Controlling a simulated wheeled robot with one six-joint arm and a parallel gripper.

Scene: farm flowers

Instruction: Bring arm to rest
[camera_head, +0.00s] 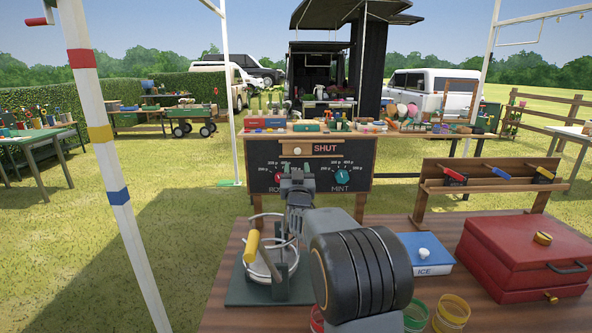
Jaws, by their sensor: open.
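My arm rises from the bottom middle of the head view and reaches forward over the wooden table (225,318). My gripper (297,176) is at its far end, small and dark, in front of the black board (262,158). It is open, and I see nothing held in it. It appears just below the board's SHUT sign (326,149), between a red dial (278,178) and a teal dial (342,177). I cannot tell whether it touches the board. My arm hides part of the table and the board's lower middle.
A green-based stand with a wire ring and yellow handle (252,246) is close left of my arm. To the right are a blue ICE box (424,256), a red chest (520,255), open jars (450,313) and a tool rack (490,188). A striped post (100,134) stands left.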

